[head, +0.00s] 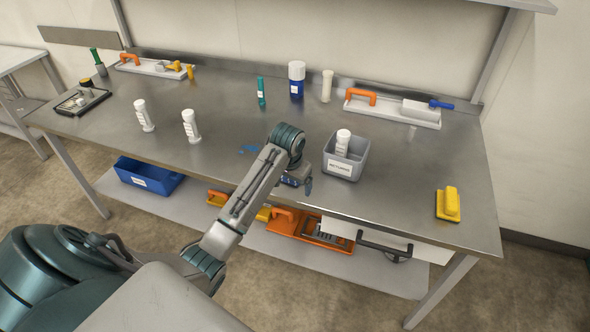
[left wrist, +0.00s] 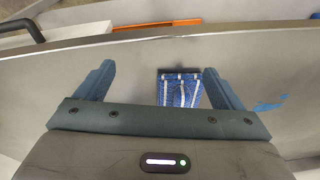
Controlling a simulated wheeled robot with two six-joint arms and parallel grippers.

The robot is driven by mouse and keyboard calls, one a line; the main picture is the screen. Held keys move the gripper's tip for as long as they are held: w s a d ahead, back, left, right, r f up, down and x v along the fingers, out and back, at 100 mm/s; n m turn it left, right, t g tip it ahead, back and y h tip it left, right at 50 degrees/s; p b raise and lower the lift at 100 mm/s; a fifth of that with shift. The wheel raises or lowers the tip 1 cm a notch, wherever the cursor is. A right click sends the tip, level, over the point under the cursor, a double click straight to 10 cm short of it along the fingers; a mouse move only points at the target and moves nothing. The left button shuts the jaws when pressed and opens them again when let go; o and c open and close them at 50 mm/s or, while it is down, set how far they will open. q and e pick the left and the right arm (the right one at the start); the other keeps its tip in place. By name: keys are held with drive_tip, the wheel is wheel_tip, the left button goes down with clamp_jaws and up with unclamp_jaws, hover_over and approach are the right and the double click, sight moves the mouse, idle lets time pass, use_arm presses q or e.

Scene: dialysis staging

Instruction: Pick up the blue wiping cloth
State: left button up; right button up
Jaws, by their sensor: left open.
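The blue wiping cloth (left wrist: 180,89) has white stripes and lies on the steel table (left wrist: 262,70) in the left wrist view. My left gripper (left wrist: 158,68) is open and empty above the cloth. The cloth sits between the fingers, nearer the right finger in that view, and its near edge is hidden by the gripper. In the head view my left gripper (head: 297,184) points down near the table's front edge, and only a bit of the cloth (head: 289,180) shows beside it. My right gripper is not in view.
A grey labelled bin (head: 343,168) holding a white bottle stands just right of the gripper. A blue smear (head: 249,149) marks the table to the left. A yellow tool (head: 448,204) lies far right. White bottles (head: 191,126) stand left. An orange tray (head: 300,231) is on the lower shelf.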

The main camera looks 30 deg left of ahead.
use_arm(q)
drive_tip(key=shift+n, duration=0.4)
drive_tip(key=w+a+r, duration=0.1)
drive_tip(key=w+r, duration=0.1)
drive_tip(key=w+a+r, duration=0.1)
drive_tip(key=w+r, duration=0.1)
drive_tip(key=w+a+r, duration=0.2)
drive_tip(key=w, duration=0.1)
drive_tip(key=shift+r, duration=0.35)
drive_tip(key=shift+w+a+h, duration=0.1)
drive_tip(key=shift+w+h, duration=0.05)
drive_tip(key=shift+h, duration=0.15)
drive_tip(key=f, duration=0.3)
drive_tip(key=f+p, duration=0.1)
drive_tip(key=f, duration=0.1)
drive_tip(key=shift+w, duration=0.4)
drive_tip(key=f, duration=0.1)
drive_tip(key=f+p, duration=0.1)
drive_tip(key=w+f, duration=0.1)
drive_tip(key=f, duration=0.1)
drive_tip(key=shift+a+p, duration=0.3)
drive_tip(key=shift+f, duration=0.6)
drive_tip(key=c, duration=1.1)
drive_tip(key=shift+o, duration=0.2)
drive_tip(key=shift+r, duration=0.1)
